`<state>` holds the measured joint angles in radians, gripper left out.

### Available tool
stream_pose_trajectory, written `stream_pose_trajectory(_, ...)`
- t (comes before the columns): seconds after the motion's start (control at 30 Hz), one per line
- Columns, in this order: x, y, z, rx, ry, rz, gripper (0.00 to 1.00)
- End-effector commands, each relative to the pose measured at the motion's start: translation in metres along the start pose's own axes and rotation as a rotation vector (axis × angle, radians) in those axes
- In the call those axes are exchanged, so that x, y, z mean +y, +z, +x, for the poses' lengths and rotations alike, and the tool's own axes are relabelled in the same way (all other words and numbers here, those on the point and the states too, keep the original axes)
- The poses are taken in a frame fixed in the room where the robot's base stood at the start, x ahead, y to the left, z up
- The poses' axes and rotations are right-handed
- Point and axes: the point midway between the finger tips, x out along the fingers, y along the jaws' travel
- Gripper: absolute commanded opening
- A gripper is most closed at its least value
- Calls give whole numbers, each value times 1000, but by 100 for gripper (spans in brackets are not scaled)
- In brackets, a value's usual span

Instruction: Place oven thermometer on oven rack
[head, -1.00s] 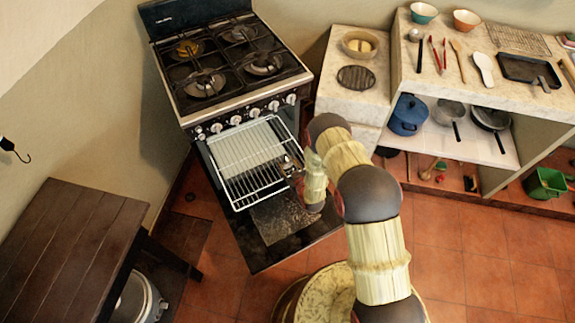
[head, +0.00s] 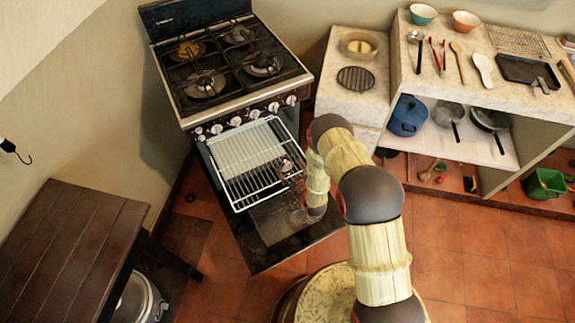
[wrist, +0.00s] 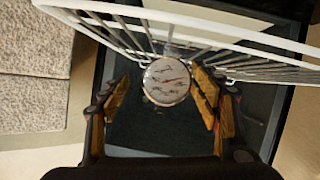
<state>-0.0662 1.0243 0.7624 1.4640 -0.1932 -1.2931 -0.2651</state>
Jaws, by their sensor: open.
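My gripper (wrist: 163,108) is open, with one finger on each side of the dial and a visible gap to both. In the head view the rack (head: 235,190) is pulled out of the oven. My gripper (head: 302,187) is at its right front edge, partly hidden by my arm. The thermometer is too small to make out clearly there.
The open oven door (head: 285,220) lies below the rack. The stove top (head: 225,65) is above and behind. A stone counter (head: 345,100) stands to the right, and a dark wooden table (head: 75,240) stands at the left.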

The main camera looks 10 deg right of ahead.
Motion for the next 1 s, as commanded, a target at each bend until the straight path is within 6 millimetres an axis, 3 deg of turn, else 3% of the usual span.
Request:
stream_pose_trajectory(0.3, 2, -3, -67, 0, 1, 1, 63)
stream_pose_trajectory(0.5, 1, -2, -93, 1, 1, 1, 63)
stream_pose_trajectory(0.8, 4, -7, -99, 1, 2, -1, 63)
stream_pose_trajectory(0.87, 10, -18, -93, -7, 4, -2, 63)
stream_pose_trajectory(1.0, 39, -66, -75, -49, 13, -5, 63)
